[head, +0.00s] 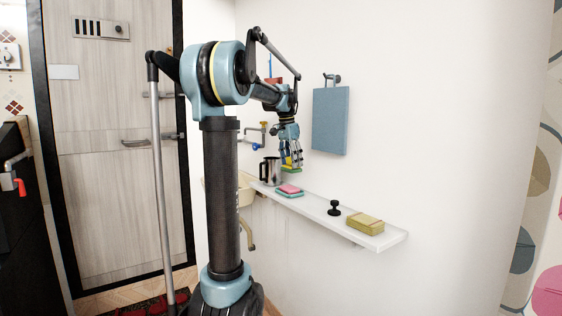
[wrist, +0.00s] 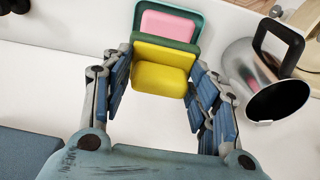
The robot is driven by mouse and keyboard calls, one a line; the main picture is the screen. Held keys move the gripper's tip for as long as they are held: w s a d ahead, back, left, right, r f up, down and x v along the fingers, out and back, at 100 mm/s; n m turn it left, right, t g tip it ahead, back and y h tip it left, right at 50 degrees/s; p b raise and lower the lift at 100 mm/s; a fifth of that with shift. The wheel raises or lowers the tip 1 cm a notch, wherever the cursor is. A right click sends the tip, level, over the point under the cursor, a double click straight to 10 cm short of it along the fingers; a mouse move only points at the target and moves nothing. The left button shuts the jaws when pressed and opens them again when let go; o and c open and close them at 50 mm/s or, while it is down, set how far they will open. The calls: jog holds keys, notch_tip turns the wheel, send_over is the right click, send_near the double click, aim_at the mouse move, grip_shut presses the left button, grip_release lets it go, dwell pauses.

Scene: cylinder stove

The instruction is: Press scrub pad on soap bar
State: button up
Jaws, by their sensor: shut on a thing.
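My gripper (head: 290,158) is shut on a scrub pad (wrist: 160,70), yellow with a dark green layer, and holds it above the shelf. The pad also shows in the head view (head: 292,168), small below the fingers. The pink soap bar (head: 289,188) lies in a teal dish (head: 291,195) on the shelf, just below the gripper. In the wrist view the soap bar (wrist: 168,25) shows just beyond the pad, inside the dish (wrist: 195,28); the pad hides its near part. The gap between pad and soap is hard to judge, but they look apart in the head view.
A metal mug (head: 270,171) stands on the white shelf (head: 318,209), close to the dish; it is right of my gripper in the wrist view (wrist: 245,75). A black knob-like object (head: 334,208) and a yellowish box (head: 365,225) stand further right. A blue-grey board (head: 330,120) hangs above.

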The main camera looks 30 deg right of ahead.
jog(key=shift+w+f, duration=0.15)
jog(key=shift+f, duration=0.15)
notch_tip(320, 180, down, 2)
jog(key=shift+w+a+f, duration=0.1)
jog(key=shift+w, duration=0.05)
jog(key=shift+f, duration=1.6)
jog(key=shift+f, duration=0.55)
dwell(0.9)
jog(key=shift+r, duration=3.55)
